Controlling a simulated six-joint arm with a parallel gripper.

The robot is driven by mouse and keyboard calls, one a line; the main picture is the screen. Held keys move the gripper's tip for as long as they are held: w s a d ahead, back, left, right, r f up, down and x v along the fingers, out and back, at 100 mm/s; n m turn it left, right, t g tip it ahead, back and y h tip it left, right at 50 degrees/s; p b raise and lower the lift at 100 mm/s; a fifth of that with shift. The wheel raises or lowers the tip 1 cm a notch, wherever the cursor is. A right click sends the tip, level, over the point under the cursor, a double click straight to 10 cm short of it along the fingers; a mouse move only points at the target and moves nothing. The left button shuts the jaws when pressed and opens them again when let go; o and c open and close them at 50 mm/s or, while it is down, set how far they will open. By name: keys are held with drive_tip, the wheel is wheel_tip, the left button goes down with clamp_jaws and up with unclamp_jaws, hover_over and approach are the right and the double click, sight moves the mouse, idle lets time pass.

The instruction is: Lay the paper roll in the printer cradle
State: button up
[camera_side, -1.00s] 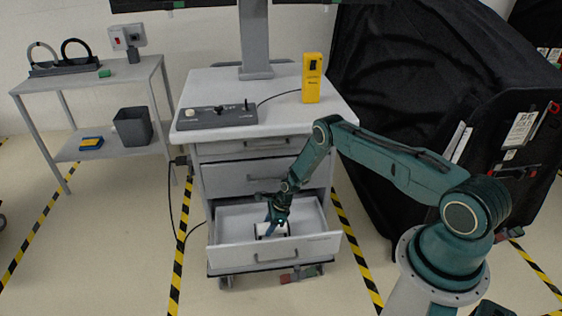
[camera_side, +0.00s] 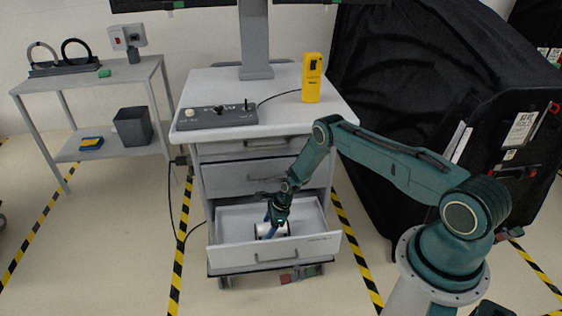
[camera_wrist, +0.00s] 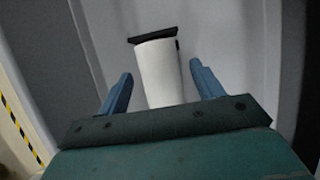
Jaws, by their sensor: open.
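The white paper roll (camera_wrist: 159,72) lies inside the open bottom drawer (camera_side: 300,246) of the cart, with a dark piece at its far end. This looks like part of a cradle, but I cannot tell for certain. My gripper (camera_wrist: 160,88) is open, with one blue finger on each side of the roll and gaps between fingers and roll. In the side view my gripper (camera_side: 270,222) reaches down into the drawer beside the small white roll (camera_side: 280,229). The near end of the roll is hidden by my gripper in the wrist view.
The drawer walls stand close around my gripper. The cart top (camera_side: 280,96) holds a control panel (camera_side: 217,113) and a yellow device (camera_side: 312,78). A black covered cart (camera_side: 400,90) stands at the right. A grey side table (camera_side: 130,80) is at the left.

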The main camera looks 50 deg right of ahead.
drive_tip(key=shift+d+r, duration=0.1)
drive_tip(key=shift+r, duration=0.05)
drive_tip(key=shift+v, duration=0.8)
drive_tip(key=v, duration=0.3)
drive_tip(key=s+d, duration=0.8)
drive_tip(key=shift+s+d, duration=0.2)
drive_tip(key=shift+s, duration=0.1)
drive_tip(key=shift+r, duration=0.1)
